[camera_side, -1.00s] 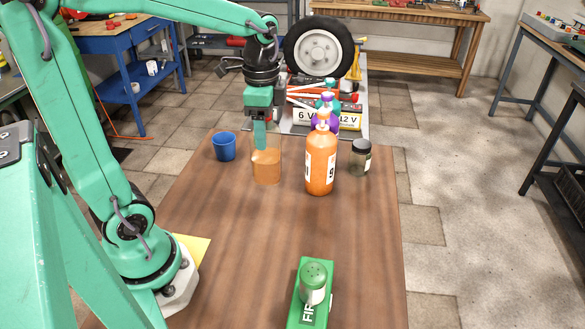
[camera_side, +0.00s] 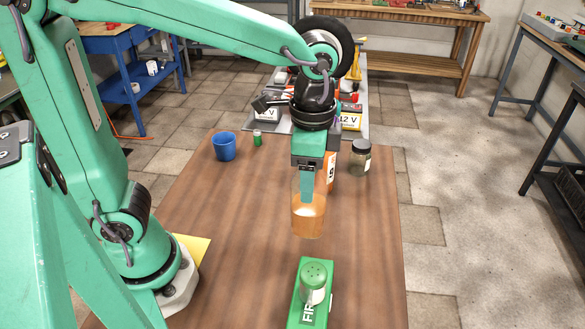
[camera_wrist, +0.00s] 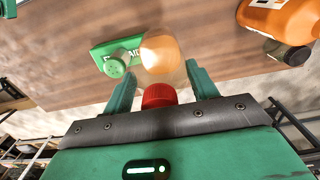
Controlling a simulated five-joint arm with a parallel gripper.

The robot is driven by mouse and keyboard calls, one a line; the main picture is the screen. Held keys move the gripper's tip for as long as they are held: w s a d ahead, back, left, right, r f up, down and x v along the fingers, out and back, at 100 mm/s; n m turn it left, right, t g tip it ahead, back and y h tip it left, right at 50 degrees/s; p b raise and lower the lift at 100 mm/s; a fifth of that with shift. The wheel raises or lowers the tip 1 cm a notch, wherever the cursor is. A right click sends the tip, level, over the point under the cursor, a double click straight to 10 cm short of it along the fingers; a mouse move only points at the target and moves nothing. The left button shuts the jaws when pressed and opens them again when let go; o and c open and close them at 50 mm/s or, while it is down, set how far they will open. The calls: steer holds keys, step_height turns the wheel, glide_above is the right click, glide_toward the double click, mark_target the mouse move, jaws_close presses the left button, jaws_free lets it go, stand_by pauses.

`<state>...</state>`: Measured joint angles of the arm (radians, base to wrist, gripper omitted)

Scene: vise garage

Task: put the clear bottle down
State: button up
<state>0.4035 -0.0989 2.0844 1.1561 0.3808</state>
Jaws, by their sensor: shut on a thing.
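The clear bottle (camera_side: 308,218) holds orange liquid and hangs upright below my gripper (camera_side: 306,192) in the side view. In the wrist view the clear bottle (camera_wrist: 160,52) shows its red cap (camera_wrist: 158,95) nearest the camera, between the two fingers of my gripper (camera_wrist: 161,88). My gripper is shut on it. The bottle is over the middle of the wooden table (camera_side: 235,235), behind the green first-aid box. I cannot tell how far its base is above the wood.
The green box (camera_side: 325,270) carries a green-lidded shaker (camera_side: 315,285). An orange bottle (camera_side: 331,172), partly hidden, and a dark-lidded jar (camera_side: 360,160) stand behind my gripper. A blue cup (camera_side: 224,147) and small green container (camera_side: 257,138) are back left. The table's left middle is clear.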

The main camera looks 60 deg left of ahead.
steer(key=shift+s+d, duration=0.1)
steer(key=shift+d, duration=0.1)
steer(key=shift+a, duration=0.1)
steer(key=w+a+f, duration=0.7)
steer(key=a, duration=0.2)
steer(key=shift+a, duration=0.1)
steer(key=shift+f, duration=2.1)
steer(key=o, duration=1.5)
